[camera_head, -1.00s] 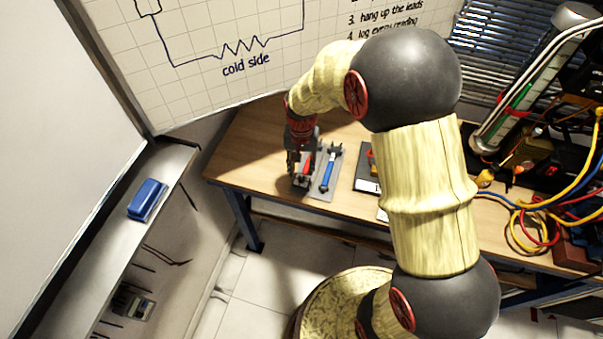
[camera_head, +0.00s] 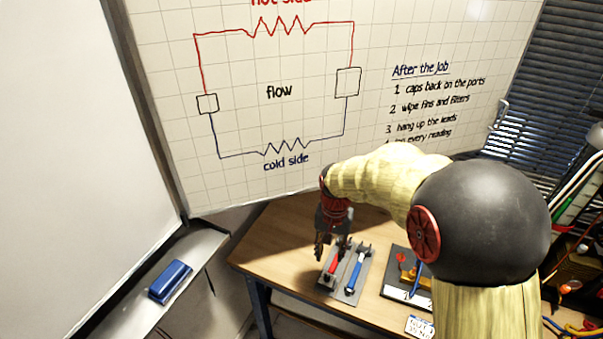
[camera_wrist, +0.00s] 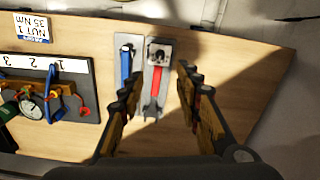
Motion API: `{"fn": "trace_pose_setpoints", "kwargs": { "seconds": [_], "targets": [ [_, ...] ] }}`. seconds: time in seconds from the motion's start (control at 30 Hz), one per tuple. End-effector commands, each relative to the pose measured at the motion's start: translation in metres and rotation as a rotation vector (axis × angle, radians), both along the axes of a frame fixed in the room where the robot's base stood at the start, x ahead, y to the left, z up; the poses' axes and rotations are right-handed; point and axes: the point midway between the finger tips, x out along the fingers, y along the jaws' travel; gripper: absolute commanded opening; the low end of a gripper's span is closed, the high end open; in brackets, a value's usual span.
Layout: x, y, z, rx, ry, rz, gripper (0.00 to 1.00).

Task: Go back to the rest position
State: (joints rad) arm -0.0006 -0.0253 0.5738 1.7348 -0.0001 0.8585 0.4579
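My gripper (camera_head: 331,246) hangs above the left part of the bench, beside the grey tool tray (camera_head: 347,293). In the wrist view its fingers (camera_wrist: 158,92) are spread apart, with nothing held between them. The gripper partly hides the tray's far left end in the head view.
A gauge board (camera_wrist: 85,75) with numbered places, a gauge and a blue part stands beside the tray. Cables and equipment crowd the bench's right end. A whiteboard (camera_head: 280,120) rises behind, and a ledge with a blue eraser (camera_head: 170,281) is at left.

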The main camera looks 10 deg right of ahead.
Motion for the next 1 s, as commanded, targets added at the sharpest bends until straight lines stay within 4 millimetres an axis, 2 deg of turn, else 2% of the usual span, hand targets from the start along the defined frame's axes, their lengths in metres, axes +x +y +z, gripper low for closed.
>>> {"fn": "trace_pose_setpoints", "kwargs": {
  "seconds": [0.2, 0.3, 0.37, 0.67, 0.8, 1.0],
  "targets": [
    [-0.001, 0.000, 0.000, 0.000, 0.003, 0.054, 0.34],
    [-0.026, 0.000, -0.011, 0.004, 0.048, 0.133, 0.34],
    [-0.041, 0.000, -0.005, 0.005, 0.055, 0.178, 0.34],
    [-0.111, 0.000, 0.066, -0.007, -0.039, 0.354, 0.34],
    [-0.148, 0.000, 0.104, -0.027, -0.129, 0.416, 0.34],
    [-0.196, 0.000, 0.148, -0.066, -0.284, 0.456, 0.34]
  ]
}}
